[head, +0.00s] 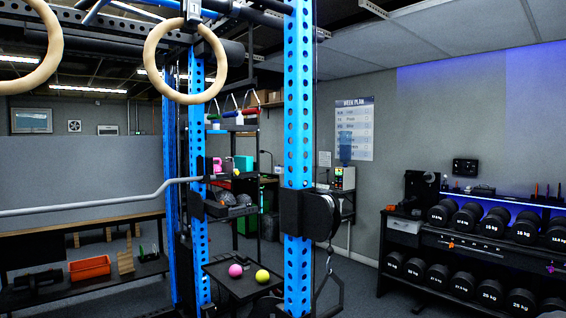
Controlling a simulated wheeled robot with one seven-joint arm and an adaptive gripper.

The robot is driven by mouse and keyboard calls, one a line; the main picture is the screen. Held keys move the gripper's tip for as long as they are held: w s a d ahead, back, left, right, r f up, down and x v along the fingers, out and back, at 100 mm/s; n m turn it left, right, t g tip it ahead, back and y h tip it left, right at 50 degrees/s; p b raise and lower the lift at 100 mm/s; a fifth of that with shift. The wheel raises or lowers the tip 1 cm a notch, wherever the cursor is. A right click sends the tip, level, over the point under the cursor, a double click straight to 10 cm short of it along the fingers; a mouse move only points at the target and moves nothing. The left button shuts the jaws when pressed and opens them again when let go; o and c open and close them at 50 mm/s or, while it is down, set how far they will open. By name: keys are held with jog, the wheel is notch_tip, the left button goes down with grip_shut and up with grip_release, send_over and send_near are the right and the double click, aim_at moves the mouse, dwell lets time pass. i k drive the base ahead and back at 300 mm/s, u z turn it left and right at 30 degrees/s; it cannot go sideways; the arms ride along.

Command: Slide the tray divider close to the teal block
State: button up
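I cannot make out a tray divider in the head view. A small teal-green boxy thing (243,163) stands on a dark shelf behind the blue rack, beside a pink kettlebell-like object (217,165). I cannot tell whether it is the teal block. A dark flat surface, perhaps a tray or bench (238,286), holds a pink ball (235,270) and a yellow ball (262,276). My gripper is not in view.
A blue upright (298,150) with a black pulley unit stands in front. Wooden rings (187,98) hang at upper left. A dumbbell rack (470,241) lines the right wall. An orange bin (89,268) sits on a low shelf at left.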

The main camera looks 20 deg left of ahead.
aim_at(228, 167)
jog(key=z, duration=0.5)
jog(key=i, duration=3.6)
jog(key=u, duration=1.5)
jog(key=i, duration=1.1)
jog(key=u, duration=0.95)
jog(key=i, duration=1.5)
jog(key=u, duration=0.1)
